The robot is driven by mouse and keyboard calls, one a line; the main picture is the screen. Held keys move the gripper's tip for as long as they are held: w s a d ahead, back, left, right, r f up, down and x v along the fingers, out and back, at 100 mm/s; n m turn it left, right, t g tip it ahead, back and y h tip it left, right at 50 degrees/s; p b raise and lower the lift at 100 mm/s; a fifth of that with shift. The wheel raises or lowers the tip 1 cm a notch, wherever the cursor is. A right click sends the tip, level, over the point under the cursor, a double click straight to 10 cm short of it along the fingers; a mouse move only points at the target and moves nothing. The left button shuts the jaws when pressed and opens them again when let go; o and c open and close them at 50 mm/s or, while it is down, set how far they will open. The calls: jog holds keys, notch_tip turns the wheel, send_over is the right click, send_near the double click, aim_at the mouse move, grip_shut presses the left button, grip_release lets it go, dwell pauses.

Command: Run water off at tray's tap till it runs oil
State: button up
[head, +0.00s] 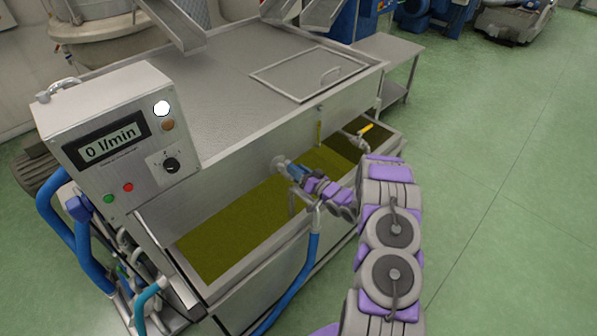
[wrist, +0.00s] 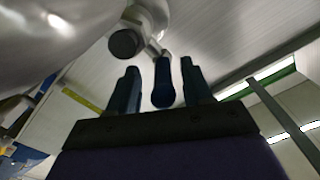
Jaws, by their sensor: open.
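The steel tray (head: 206,291) runs along the front of the machine and holds olive-green liquid, with a darker brown part at its far right end. My gripper (head: 297,174) is over the tray at a tap. In the wrist view the fingers of my gripper (wrist: 162,82) are open, one on each side of the tap's blue lever (wrist: 163,84). A gap shows between the lever and each finger. The metal tap body (wrist: 147,18) is just beyond. In the head view my gripper hides most of this tap.
A control box (head: 124,137) at the left reads "0 l/min" and has a lit white lamp, a dial and coloured buttons. A second tap with a yellow lever (head: 366,128) sits at the tray's right end. A blue hose (head: 300,275) hangs in front. Green floor is clear at right.

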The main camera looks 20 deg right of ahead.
grip_shut()
dwell(0.3)
jog(key=shift+a, duration=0.1)
